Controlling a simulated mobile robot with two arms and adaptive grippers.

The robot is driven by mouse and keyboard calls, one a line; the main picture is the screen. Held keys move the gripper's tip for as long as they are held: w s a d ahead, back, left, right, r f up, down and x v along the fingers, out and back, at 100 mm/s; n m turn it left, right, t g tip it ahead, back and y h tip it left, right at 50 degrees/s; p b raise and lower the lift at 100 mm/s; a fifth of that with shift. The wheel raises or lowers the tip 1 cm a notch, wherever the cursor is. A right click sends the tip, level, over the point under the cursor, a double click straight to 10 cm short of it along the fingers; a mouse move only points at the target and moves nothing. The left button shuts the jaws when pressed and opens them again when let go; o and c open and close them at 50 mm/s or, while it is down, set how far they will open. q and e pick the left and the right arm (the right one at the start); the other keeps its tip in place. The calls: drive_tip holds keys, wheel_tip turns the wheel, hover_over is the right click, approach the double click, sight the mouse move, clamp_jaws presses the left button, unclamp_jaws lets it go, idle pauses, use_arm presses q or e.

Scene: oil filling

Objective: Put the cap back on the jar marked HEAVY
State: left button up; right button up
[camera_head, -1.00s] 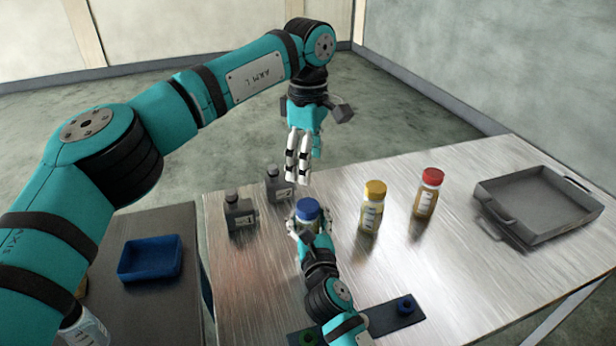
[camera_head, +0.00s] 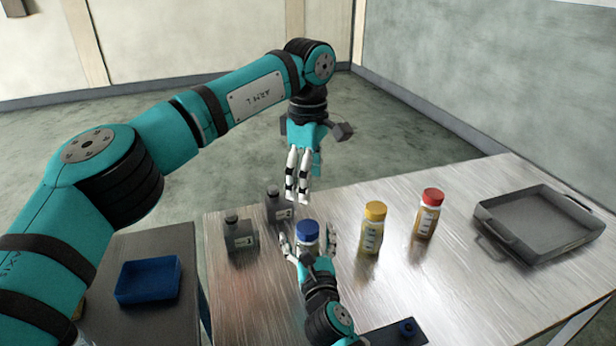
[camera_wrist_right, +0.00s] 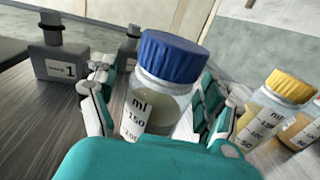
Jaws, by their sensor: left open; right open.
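A jar with a blue cap (camera_head: 307,231) stands on the metal table; in the right wrist view its blue cap (camera_wrist_right: 172,57) sits on top of the clear jar body (camera_wrist_right: 155,108), which has ml marks. I see no HEAVY marking on any jar. My right gripper (camera_head: 308,245) is open, with its fingers spread on both sides of this jar. In the right wrist view a gap shows beside the right fingers; contact on the left is unclear. My left gripper (camera_head: 298,198) is open and empty, pointing down above and behind the blue cap.
A yellow-capped jar (camera_head: 371,235) and a red-capped jar (camera_head: 427,222) stand to the right. Two grey bottles (camera_head: 239,238) stand to the left. A grey tray (camera_head: 485,222) lies at the far right. A blue bin (camera_head: 148,280) is on the side table.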

drive_tip(key=s, duration=0.4)
drive_tip(key=s+d, duration=0.1)
drive_tip(key=s, duration=0.2)
drive_tip(key=s+d, duration=0.1)
drive_tip(key=s, duration=0.3)
drive_tip(key=shift+s, duration=0.35)
